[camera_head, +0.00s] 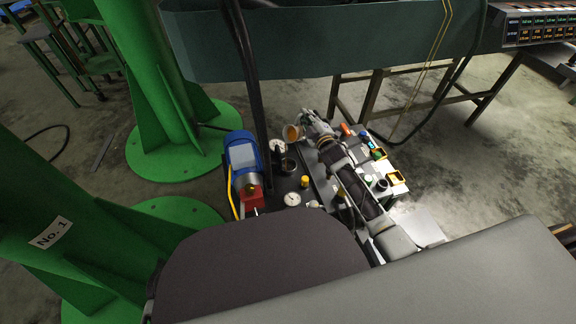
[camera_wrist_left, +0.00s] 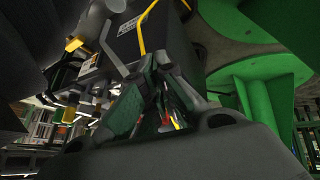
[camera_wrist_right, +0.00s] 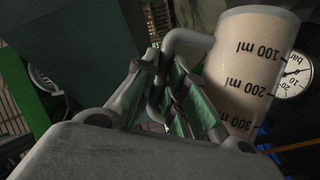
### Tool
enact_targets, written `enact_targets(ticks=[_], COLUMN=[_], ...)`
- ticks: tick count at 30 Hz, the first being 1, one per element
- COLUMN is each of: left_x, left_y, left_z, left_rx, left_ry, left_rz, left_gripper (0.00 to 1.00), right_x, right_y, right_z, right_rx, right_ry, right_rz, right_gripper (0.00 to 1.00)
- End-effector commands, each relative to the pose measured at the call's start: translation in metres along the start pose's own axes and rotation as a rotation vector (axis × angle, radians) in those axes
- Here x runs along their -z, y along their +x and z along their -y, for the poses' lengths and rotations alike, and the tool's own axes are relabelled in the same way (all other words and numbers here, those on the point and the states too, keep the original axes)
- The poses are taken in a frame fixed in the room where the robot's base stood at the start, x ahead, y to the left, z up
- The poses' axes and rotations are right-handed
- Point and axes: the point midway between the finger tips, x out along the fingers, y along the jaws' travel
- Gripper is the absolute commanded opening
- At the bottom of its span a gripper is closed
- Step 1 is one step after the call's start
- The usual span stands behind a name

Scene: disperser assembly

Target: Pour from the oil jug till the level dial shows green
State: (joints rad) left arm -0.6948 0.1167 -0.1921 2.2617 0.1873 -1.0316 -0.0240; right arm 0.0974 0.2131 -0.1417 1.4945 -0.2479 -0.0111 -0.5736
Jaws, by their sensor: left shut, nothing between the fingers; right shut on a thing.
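My right gripper (camera_head: 312,122) is shut on the handle of the oil jug (camera_head: 293,132) above the machine unit. In the right wrist view the jug (camera_wrist_right: 250,65) is a pale cream cup with upside-down ml marks, its handle between the fingers (camera_wrist_right: 167,70). I see no oil stream. A round white dial (camera_head: 292,199) sits on the unit's top and another (camera_head: 278,147) is near the jug. A bar gauge (camera_wrist_right: 294,74) shows beside the jug. I cannot read a green level. My left gripper (camera_wrist_left: 163,75) is shut and empty beside the unit, hidden in the head view.
A blue motor (camera_head: 242,158) stands at the unit's left. A dark open cylinder (camera_head: 288,165) and yellow cap (camera_head: 305,181) are on top. Green columns (camera_head: 158,70) stand left; a dark vertical pipe (camera_head: 248,75) rises behind the unit. Valves (camera_head: 378,153) crowd the right.

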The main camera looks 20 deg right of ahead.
Motion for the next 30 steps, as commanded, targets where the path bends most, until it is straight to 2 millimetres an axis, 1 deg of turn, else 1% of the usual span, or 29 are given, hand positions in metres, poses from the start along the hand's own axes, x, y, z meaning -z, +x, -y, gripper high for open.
enact_targets(ticks=[11,24,30], left_x=[0.000,-0.011,-0.009], left_y=[0.004,0.016,0.016], left_z=[0.000,0.000,0.000], left_rx=[-0.004,-0.014,-0.014], left_ry=[-0.003,-0.016,-0.017], left_rz=[-0.011,-0.017,-0.028], left_gripper=[0.00,0.00,0.00], right_x=[0.001,0.002,0.002], right_y=[0.000,-0.001,-0.001], right_z=[0.000,0.001,0.000], right_rx=[-0.005,-0.013,-0.014], right_ry=[-0.007,-0.026,-0.028], right_rz=[-0.003,-0.007,-0.007], right_gripper=[0.00,0.00,0.00])
